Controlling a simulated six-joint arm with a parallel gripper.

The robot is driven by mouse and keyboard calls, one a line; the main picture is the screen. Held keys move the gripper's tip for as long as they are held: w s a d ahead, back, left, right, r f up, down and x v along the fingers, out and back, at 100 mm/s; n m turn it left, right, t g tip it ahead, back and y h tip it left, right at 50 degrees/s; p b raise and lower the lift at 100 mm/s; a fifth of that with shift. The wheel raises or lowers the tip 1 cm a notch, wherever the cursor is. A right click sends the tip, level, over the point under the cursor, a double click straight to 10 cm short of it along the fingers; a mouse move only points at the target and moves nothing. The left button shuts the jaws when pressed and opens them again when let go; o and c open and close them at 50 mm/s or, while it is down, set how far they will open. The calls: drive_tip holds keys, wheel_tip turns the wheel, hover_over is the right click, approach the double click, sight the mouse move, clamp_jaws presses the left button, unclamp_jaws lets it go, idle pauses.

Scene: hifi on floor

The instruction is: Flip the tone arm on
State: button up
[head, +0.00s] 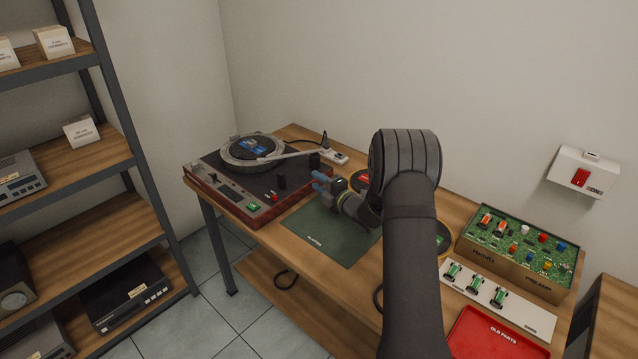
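The turntable (228,197) stands at the back left of the wooden table, with a dark top and reddish front. A round platter (232,161) with a blue-labelled disc (254,146) sits on it. The pale, thin tone arm (297,154) runs from the platter toward the right rear corner. A small dark upright part (282,181), a red knob (274,197) and a green-lit part (253,206) are near the front right. My gripper (318,181) has bluish fingers and is just right of the turntable, above the green mat. Its fingertip gap is too small to judge.
The green mat (318,240) lies before my gripper. A white power strip (336,157) with a black plug is behind the turntable's right corner. At right are a green circuit board box (520,250), a white parts strip (520,313) and a red tray (485,340). Shelves (90,235) stand left.

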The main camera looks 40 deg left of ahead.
sight(291, 155)
drive_tip(key=shift+a+r, duration=0.1)
drive_tip(key=c, duration=0.4)
drive_tip(key=w+a+r+m+t+h, duration=0.1)
drive_tip(key=m, duration=0.1)
drive_tip(key=w+a+r+m+t+h, duration=0.1)
drive_tip(key=m+t, duration=0.1)
drive_tip(key=m, duration=0.1)
drive_tip(key=w+a+r+m+t+h, duration=0.1)
drive_tip(key=w+m+t, duration=0.1)
drive_tip(key=m, duration=0.1)
drive_tip(key=shift+a+r, duration=0.1)
drive_tip(key=shift+r, duration=0.2)
clamp_jaws()
drive_tip(key=s+a+r+m+g+h, duration=0.3)
drive_tip(key=s+m+h, duration=0.45)
drive_tip(key=m, duration=0.75)
drive_tip(key=shift+t+y, duration=0.3)
drive_tip(key=shift+y, duration=0.25)
drive_tip(key=x, duration=0.3)
drive_tip(key=a+x, duration=0.1)
drive_tip(key=x, duration=0.2)
drive_tip(key=r+x, duration=0.1)
drive_tip(key=x, duration=0.2)
drive_tip(key=shift+s+a+f, duration=0.15)
drive_tip(key=shift+s+a, duration=0.1)
drive_tip(key=shift+a, duration=0.4)
drive_tip(key=shift+w+a, duration=0.3)
drive_tip(key=shift+a, duration=0.2)
drive_tip(key=shift+w+a, duration=0.3)
drive_tip(key=shift+a, duration=0.25)
